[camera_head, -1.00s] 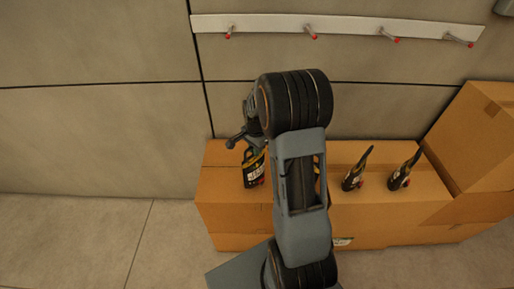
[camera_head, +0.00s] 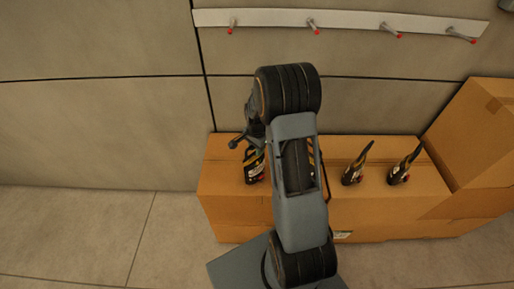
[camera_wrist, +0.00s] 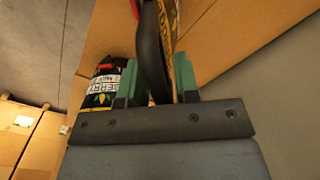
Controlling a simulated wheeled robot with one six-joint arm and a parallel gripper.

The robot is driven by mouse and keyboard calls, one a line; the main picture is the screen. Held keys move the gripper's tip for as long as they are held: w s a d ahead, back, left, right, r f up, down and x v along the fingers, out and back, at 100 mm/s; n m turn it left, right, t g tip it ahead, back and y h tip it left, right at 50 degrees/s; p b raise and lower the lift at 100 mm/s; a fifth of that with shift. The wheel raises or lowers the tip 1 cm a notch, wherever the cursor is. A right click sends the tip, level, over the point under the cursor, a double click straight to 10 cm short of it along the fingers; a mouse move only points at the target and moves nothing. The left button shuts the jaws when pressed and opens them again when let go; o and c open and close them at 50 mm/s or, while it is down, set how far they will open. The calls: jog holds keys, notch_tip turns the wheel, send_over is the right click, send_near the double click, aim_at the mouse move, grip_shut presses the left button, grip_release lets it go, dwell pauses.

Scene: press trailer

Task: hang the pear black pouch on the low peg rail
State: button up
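In the wrist view, the two green fingers of my gripper (camera_wrist: 158,88) stand apart on either side of a black strap or handle (camera_wrist: 150,45) and a black pouch with yellow lettering (camera_wrist: 182,72), seen nearly edge-on. I cannot tell whether the fingers press on it. A pouch whose label reads "BERRY" (camera_wrist: 104,84) is just left of the left finger. The word pear is not readable on any pouch. In the head view my arm hides the fingertips and part of a pouch (camera_head: 254,166). The white low peg rail (camera_head: 355,24) is on the wall, its visible pegs bare.
Two more dark pouches, one in the middle (camera_head: 357,166) and one further right (camera_head: 404,168), stand on the cardboard box (camera_head: 375,212). A taller carton (camera_head: 485,135) is at the right. The wall between box and rail is clear, and the floor at left is free.

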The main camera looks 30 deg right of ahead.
jog(key=shift+o, duration=0.7)
jog(key=shift+f, duration=0.15)
notch_tip(320, 180, up, 13)
jog(key=b, duration=0.2)
jog(key=s+a+r+n+t, duration=0.2)
jog(key=s+a+r+n, duration=0.1)
jog(key=s+a+n, duration=0.3)
jog(key=s+a+r+n+t, duration=0.2)
jog(key=s+a+r+n, duration=0.2)
jog(key=s+a+n, duration=0.2)
jog(key=s+n, duration=0.2)
jog(key=s, duration=0.2)
jog(key=shift+o, duration=0.4)
jog(key=shift+s+a+f+n, duration=0.1)
jog(key=shift+s+a+n, duration=0.05)
jog(key=shift+s+n, duration=0.3)
jog(key=shift+a, duration=0.15)
